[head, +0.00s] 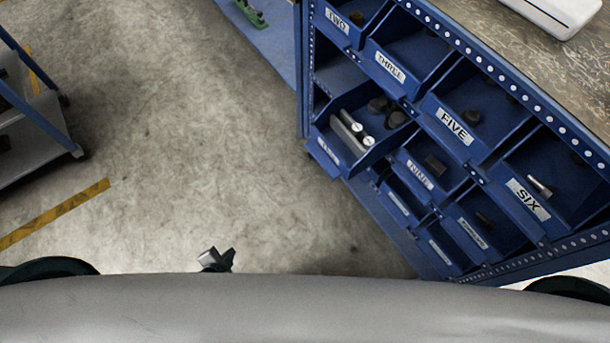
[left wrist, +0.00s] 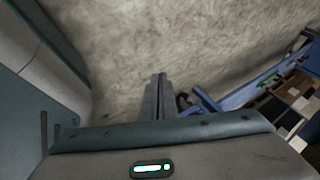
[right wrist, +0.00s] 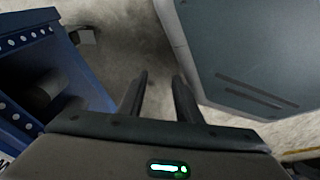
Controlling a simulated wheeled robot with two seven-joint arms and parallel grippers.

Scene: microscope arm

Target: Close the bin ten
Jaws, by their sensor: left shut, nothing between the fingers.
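The blue rack holds several labelled bins; I cannot read the word ten on any label. In the head view one bin (head: 325,151) sticks out from the rack, its label too blurred to read, with light and dark parts inside. Lower bins with unreadable labels include one at the left (head: 397,203) and one at the bottom (head: 440,249). My left gripper (head: 216,259) is low over the floor, left of the rack and apart from it; in the left wrist view its fingers (left wrist: 158,82) are together and empty. My right gripper (right wrist: 160,82) shows only in its wrist view, fingers apart and empty.
A worn tabletop (head: 490,35) tops the rack. A cart (head: 40,130) stands at the left. The floor between is clear.

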